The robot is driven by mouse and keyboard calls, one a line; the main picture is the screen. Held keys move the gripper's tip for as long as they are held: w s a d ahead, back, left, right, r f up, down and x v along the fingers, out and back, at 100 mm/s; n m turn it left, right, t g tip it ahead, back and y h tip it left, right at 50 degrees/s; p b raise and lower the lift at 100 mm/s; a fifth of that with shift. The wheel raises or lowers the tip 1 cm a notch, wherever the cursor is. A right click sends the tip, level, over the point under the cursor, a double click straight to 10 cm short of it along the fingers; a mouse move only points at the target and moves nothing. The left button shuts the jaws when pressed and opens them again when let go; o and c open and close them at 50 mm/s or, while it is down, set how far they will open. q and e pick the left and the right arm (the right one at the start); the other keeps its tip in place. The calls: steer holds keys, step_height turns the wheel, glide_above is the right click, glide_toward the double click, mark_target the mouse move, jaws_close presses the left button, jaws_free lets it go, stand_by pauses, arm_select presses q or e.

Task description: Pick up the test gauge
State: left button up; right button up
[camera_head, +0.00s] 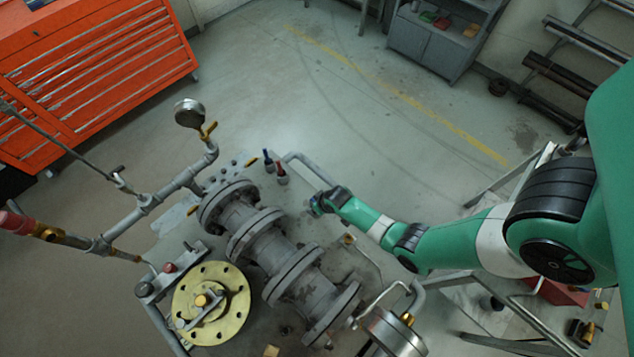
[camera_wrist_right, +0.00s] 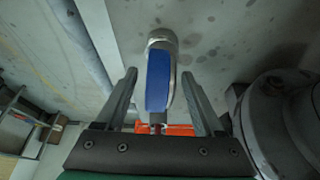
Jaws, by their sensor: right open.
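A round metal gauge (camera_head: 190,112) stands on the pipe at upper left in the head view, above a brass lever; I cannot tell whether it is the test gauge. My right gripper (camera_head: 316,206) is over the far right side of the valve skid, right of a small blue-handled item (camera_head: 267,160) and a red-handled item (camera_head: 281,172). In the right wrist view the right gripper (camera_wrist_right: 160,88) is open, its fingers either side of a blue item (camera_wrist_right: 158,82) with a silver round end. I see no firm grip on it. My left gripper is out of view.
The grey flanged valve body (camera_head: 265,240) and a yellow flange (camera_head: 212,303) fill the skid. Grey pipework (camera_head: 150,203) rises at left. A bent rail (camera_head: 310,168) runs near my right gripper. An orange tool chest (camera_head: 95,75) stands behind; the floor between is open.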

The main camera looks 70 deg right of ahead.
steer(key=shift+c, duration=0.2)
jaws_close()
stand_by(0.3)
